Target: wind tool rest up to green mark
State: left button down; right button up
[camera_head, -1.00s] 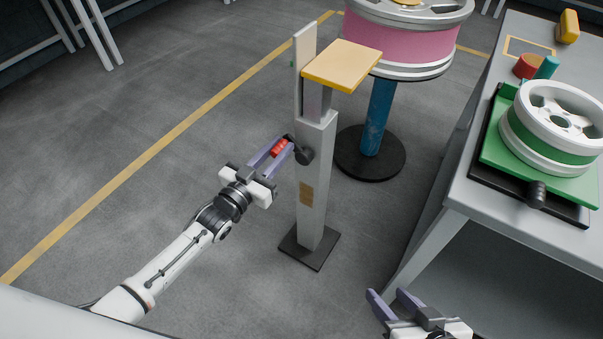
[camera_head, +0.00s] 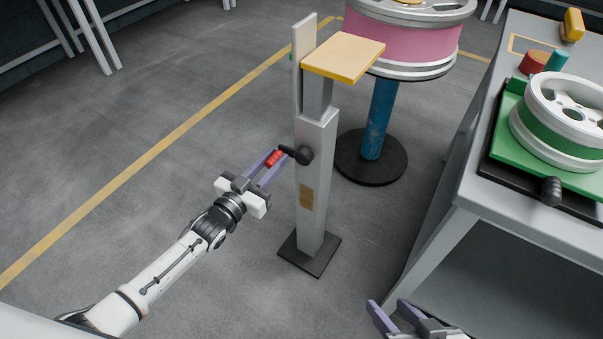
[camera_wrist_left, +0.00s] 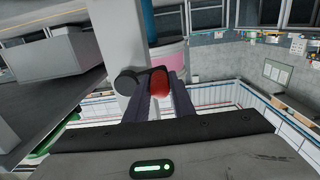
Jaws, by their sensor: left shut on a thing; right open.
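The tool rest (camera_head: 345,57) is a tan plate with a yellow front edge on top of a grey post (camera_head: 315,185). A tall pale upright strip (camera_head: 304,55) stands behind its left side. A black crank (camera_head: 303,155) with a red handle (camera_head: 273,158) sits on the post's side. My left gripper (camera_head: 272,165) is shut on the red handle, which also shows between its fingers in the left wrist view (camera_wrist_left: 159,83). My right gripper (camera_head: 392,312) is open and empty at the bottom, away from the post.
A pink and white wheel (camera_head: 410,42) rests on a blue stand (camera_head: 379,115) behind the post. A grey table (camera_head: 480,190) at the right holds a green fixture with a wheel (camera_head: 565,125), and red, teal and yellow pieces. The floor left of the post is clear.

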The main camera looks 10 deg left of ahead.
pick_arm(q)
jog(key=shift+s+d, duration=0.25)
jog(key=shift+d, duration=0.2)
jog(key=shift+s+d+f+h+b, duration=0.15)
jog(key=shift+d+f+b, duration=0.25)
jog(key=shift+f+b, duration=0.2)
jog(key=shift+d+f+h+b, duration=0.15)
jog(key=shift+d+f+b, duration=0.2)
jog(key=shift+f+b, duration=0.25)
jog(key=shift+s+d+f, duration=0.15)
jog(key=shift+d+f, duration=0.1)
jog(key=shift+d, duration=0.3)
jog(key=shift+s+d+f, duration=0.15)
jog(key=shift+d+f, duration=0.05)
jog(key=shift+d, duration=0.3)
jog(key=c, duration=1.9)
grip_release()
jog(key=shift+d, duration=0.2)
jog(key=shift+o, duration=1.1)
jog(key=shift+s+r, duration=0.1)
jog(key=shift+a+f, duration=0.15)
jog(key=shift+f, duration=0.05)
